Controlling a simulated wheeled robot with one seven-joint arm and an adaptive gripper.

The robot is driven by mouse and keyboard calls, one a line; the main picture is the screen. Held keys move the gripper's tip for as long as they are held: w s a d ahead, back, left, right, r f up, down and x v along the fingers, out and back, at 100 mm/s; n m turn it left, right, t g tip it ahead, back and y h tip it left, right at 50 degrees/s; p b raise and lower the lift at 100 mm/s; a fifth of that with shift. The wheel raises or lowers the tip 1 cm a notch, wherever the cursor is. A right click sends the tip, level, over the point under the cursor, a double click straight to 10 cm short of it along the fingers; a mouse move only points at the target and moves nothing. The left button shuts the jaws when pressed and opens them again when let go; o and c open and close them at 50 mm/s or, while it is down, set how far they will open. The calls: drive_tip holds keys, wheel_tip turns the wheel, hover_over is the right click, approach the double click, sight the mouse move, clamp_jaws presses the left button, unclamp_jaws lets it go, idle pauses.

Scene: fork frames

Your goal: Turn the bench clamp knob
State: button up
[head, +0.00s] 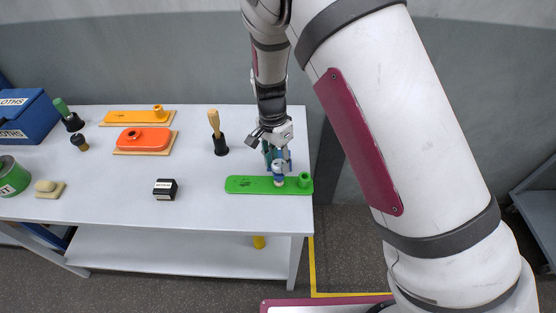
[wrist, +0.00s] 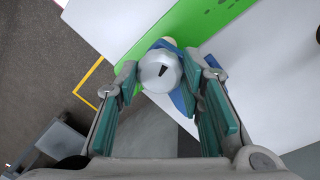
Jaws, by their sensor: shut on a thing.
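The clamp knob (wrist: 160,72) is a round silver-grey cap with a black mark on its top, seen in the wrist view. Blue parts of the clamp (wrist: 184,98) show under and beside it. In the head view the clamp (head: 279,180) is small, blue and white, at the green board (head: 245,185) near the table's right end. My gripper (wrist: 163,76) has its teal-padded fingers on both sides of the knob and is shut on it. In the head view my gripper (head: 275,155) comes down from above and partly hides the clamp.
A wooden-handled tool in a black holder (head: 221,148) stands just left of my gripper. A small black box (head: 165,189) lies further left. The table's right edge is close.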

drive_tip(key=m, duration=0.4)
drive_tip(key=shift+w+r+m+y+p, duration=0.1)
drive_tip(key=shift+r+m+y+p, duration=0.05)
drive_tip(key=shift+m+y+p, duration=0.45)
drive_tip(key=shift+m+p, duration=0.05)
drive_tip(key=shift+m, duration=2.15)
drive_tip(key=o, duration=1.2)
drive_tip(key=shift+d, duration=0.1)
drive_tip(key=shift+c, duration=0.2)
wheel_tip(320, 180, up, 12)
drive_tip(key=w, duration=0.1)
drive_tip(key=shift+w, duration=0.15)
